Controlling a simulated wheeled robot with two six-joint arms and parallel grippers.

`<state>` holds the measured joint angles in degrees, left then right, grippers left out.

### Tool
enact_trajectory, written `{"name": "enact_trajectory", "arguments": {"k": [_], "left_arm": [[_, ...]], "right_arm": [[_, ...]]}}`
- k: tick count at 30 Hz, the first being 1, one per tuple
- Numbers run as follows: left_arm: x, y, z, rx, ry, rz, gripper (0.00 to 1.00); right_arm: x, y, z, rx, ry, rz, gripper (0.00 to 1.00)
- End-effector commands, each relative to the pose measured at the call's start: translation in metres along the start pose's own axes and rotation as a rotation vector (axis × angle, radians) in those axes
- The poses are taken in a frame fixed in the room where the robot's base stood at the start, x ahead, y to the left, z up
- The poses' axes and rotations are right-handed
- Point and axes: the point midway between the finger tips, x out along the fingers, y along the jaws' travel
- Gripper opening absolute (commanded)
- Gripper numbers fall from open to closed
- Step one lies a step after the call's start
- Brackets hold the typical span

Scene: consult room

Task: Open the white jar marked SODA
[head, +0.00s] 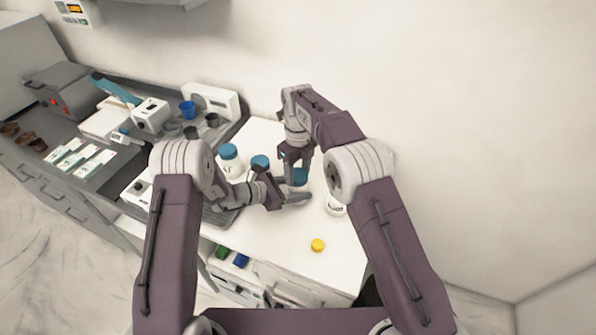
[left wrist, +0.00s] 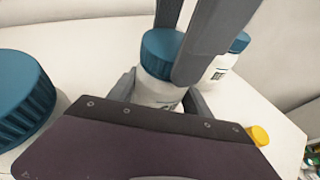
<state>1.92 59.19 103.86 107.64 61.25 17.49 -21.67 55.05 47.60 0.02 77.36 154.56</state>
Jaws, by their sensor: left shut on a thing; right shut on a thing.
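A white jar with a ribbed blue lid (left wrist: 158,55) stands on the white tabletop between my grippers. My left gripper (head: 296,199) is shut on the jar's white body (left wrist: 158,92), with a finger on each side of it in the left wrist view. My right gripper (head: 293,160) points down from above and is shut on the blue lid (head: 300,177). The lid sits on the jar. My fingers hide most of the jar, and I cannot read its label.
Other blue-lidded white jars (head: 229,160) (head: 260,162) stand to the left, and another white jar (head: 336,207) is close on the right. A yellow cap (head: 317,245) lies near the front. The front tabletop (head: 275,235) is mostly clear. A cluttered grey counter is at left; a wall is behind.

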Motion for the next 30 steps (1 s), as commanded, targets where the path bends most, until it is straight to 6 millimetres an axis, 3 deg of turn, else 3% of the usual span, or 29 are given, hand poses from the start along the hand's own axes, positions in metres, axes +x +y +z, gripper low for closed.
{"name": "enact_trajectory", "arguments": {"k": [5, 29, 30], "left_arm": [[0.0, -0.0001, -0.0002, 0.0, 0.0, 0.0, 0.0], [-0.0001, -0.0002, -0.0003, 0.0, 0.001, -0.001, 0.0], [-0.0001, -0.0003, -0.0003, 0.0, 0.001, -0.001, 0.0]], "right_arm": [[-0.0004, -0.0005, 0.0, -0.4, 0.0, -0.001, 0.04], [-0.0023, -0.0004, 0.0008, -3.099, 0.002, -0.001, 0.04], [-0.0024, -0.0003, 0.0008, 3.05, -0.002, 0.001, 0.04]]}}
